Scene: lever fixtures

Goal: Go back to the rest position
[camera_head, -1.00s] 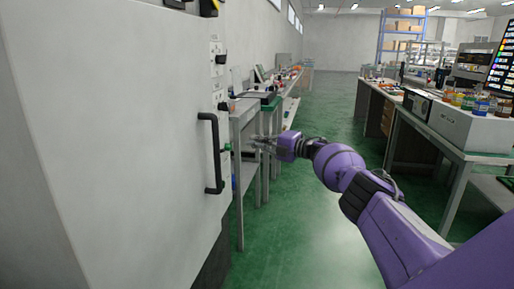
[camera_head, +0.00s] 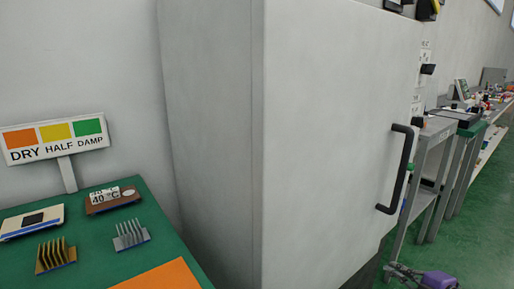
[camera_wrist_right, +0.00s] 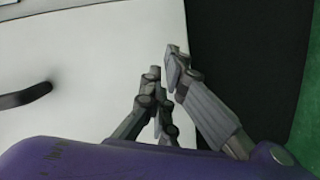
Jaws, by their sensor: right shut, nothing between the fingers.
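My right gripper (camera_head: 402,272) shows at the lower right edge of the head view, with a bit of its purple wrist. In the right wrist view my right gripper (camera_wrist_right: 163,72) is shut and empty, its fingertips close together. It is in front of the pale cabinet (camera_wrist_right: 90,60), and the black handle (camera_wrist_right: 22,97) is at the left of that view, apart from the fingers. In the head view the cabinet (camera_head: 330,140) fills the middle, its door closed, with the black handle (camera_head: 397,170) above the gripper. My left gripper is not in view.
A green-topped table (camera_head: 100,245) at the left holds heat sinks, small boards and an orange sheet. A sign (camera_head: 55,140) reads DRY, HALF, DAMP. Benches (camera_head: 440,160) stand along the wall at the right. Green floor (camera_head: 480,230) is free there.

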